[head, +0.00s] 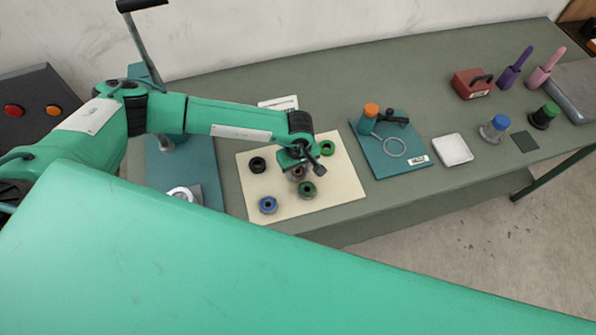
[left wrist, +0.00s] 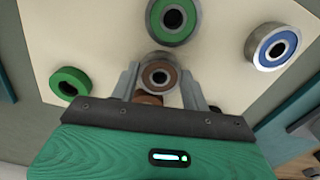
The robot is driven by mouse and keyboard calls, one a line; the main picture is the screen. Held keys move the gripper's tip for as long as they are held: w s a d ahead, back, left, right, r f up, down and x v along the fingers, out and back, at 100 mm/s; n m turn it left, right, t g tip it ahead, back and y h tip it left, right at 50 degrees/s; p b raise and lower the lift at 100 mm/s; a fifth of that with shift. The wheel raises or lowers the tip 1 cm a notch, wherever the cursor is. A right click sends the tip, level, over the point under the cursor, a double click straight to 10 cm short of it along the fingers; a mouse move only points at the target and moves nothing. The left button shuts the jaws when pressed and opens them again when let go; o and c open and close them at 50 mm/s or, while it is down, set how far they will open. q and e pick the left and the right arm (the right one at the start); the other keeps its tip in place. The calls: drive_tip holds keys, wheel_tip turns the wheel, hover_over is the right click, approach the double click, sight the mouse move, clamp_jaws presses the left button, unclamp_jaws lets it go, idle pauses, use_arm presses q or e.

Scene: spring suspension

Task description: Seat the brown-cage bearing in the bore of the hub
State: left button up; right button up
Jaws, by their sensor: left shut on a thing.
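The brown-cage bearing (left wrist: 160,76) sits between the two fingers of my left gripper (left wrist: 160,84), which is shut on it. In the head view this gripper (head: 298,170) is over the cream mat, and the bearing is mostly hidden under it. I cannot tell whether the bearing is clear of the mat. A silver ring-shaped part (head: 182,193), which looks like the hub, is on the teal plate at the left, partly hidden by my green arm. Its bore is not clearly visible. My right gripper is not in view.
The cream mat (head: 240,182) also holds a black bearing (head: 258,164), a blue one (head: 268,205) and two green ones (head: 307,189), (head: 327,148) close around the gripper. A teal board (head: 409,160) with an orange-topped post stands to the right, beside a white tray (head: 453,149).

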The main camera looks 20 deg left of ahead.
sight(299, 171)
use_arm(q)
drive_tip(key=shift+r, duration=0.1)
drive_tip(key=shift+w+r+b, duration=0.1)
drive_tip(key=shift+r+b, duration=0.3)
drive_tip(key=shift+r, duration=0.2)
wheel_tip(299, 171, up, 19)
drive_tip(key=b, duration=0.7)
drive_tip(key=shift+f, duration=0.15)
